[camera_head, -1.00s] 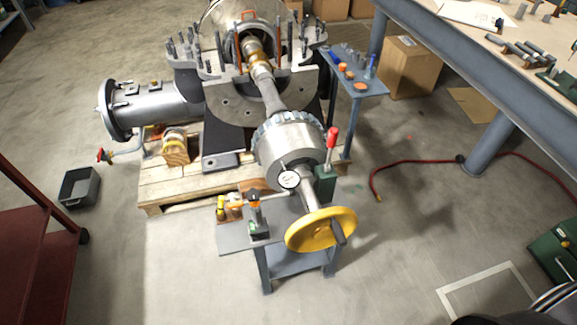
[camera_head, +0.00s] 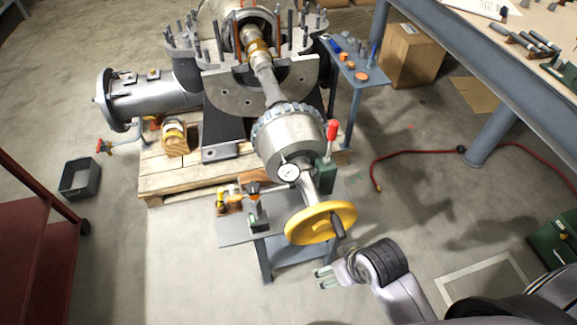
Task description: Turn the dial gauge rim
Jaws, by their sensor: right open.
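The dial gauge (camera_head: 288,173) has a small round white face with a dark rim. It sits at the front of the silver coupling drum (camera_head: 291,141), on an arm from a stand (camera_head: 256,210) on the small grey table. My right gripper (camera_head: 322,277) is low in the head view, below and right of the gauge, in front of the yellow handwheel (camera_head: 321,223). Its fingers point left, are apart and hold nothing. It touches neither the gauge nor the wheel as far as I can see. My left gripper is not in view.
A red-knobbed lever (camera_head: 331,131) stands just right of the gauge. The yellow wheel with its dark handle lies between my right gripper and the gauge. A wooden pallet (camera_head: 160,190), red hose (camera_head: 420,153) and workbench (camera_head: 440,50) surround it.

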